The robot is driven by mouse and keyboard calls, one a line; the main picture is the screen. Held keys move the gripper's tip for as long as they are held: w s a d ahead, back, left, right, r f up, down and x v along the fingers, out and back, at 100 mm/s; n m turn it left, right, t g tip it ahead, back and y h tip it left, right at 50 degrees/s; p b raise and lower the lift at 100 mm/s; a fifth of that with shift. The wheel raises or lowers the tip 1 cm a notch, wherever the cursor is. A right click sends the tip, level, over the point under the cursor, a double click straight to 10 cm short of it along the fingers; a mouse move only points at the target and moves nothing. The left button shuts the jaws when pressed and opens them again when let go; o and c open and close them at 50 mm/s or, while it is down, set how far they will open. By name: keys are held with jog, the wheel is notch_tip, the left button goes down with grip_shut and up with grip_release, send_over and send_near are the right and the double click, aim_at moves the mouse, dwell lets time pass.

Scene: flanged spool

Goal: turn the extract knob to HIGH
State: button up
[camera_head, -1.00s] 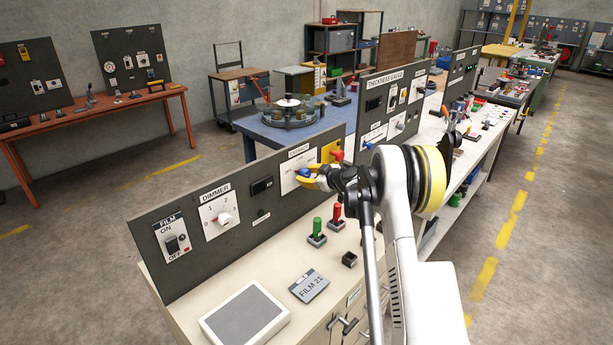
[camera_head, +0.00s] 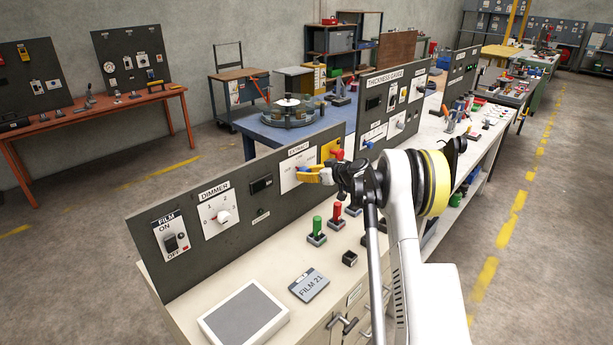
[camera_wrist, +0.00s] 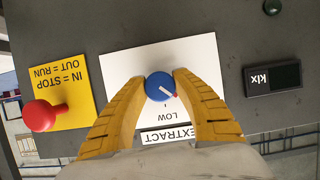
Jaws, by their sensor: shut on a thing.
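The blue extract knob (camera_wrist: 160,87) sits on a white plate (camera_wrist: 150,62) in the wrist view, which shows the panel upside down. My gripper (camera_wrist: 160,88) is shut on the knob, one yellow finger on each side. The knob's pale pointer aims to the lower right in this view, a little off the small tick above the LOW label (camera_wrist: 175,116). The EXTRACT label (camera_wrist: 168,135) shows between the fingers. No HIGH mark can be read; the fingers cover part of the plate. In the head view, my gripper (camera_head: 308,174) reaches the panel below the EXTRACT sign (camera_head: 299,148).
A red stop button (camera_wrist: 43,115) on a yellow plate (camera_wrist: 66,85) is close to one finger. A klx display (camera_wrist: 272,79) is on the other side.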

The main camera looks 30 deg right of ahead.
jog(key=m+y+b, duration=0.1)
jog(key=m+y, duration=0.1)
jog(key=m, duration=0.1)
jog(key=shift+m+g+y+b, duration=0.3)
jog(key=shift+m+g+b, duration=0.05)
jog(key=shift+m+g, duration=0.05)
jog(key=m+y+b, duration=0.2)
jog(key=m, duration=0.2)
jog(key=shift+y, duration=0.3)
jog(key=m+t+y+b, duration=0.1)
jog(key=m+b, duration=0.1)
jog(key=m, duration=0.2)
jog(key=shift+y, duration=0.4)
jog(key=m+b, duration=0.1)
jog(key=m, duration=0.1)
jog(key=m+t+y+b, duration=0.1)
jog(key=m, duration=0.2)
jog(key=shift+a+m+t, duration=0.1)
jog(key=shift+m+t, duration=0.2)
jog(key=shift+r, duration=0.1)
jog(key=o, duration=1.2)
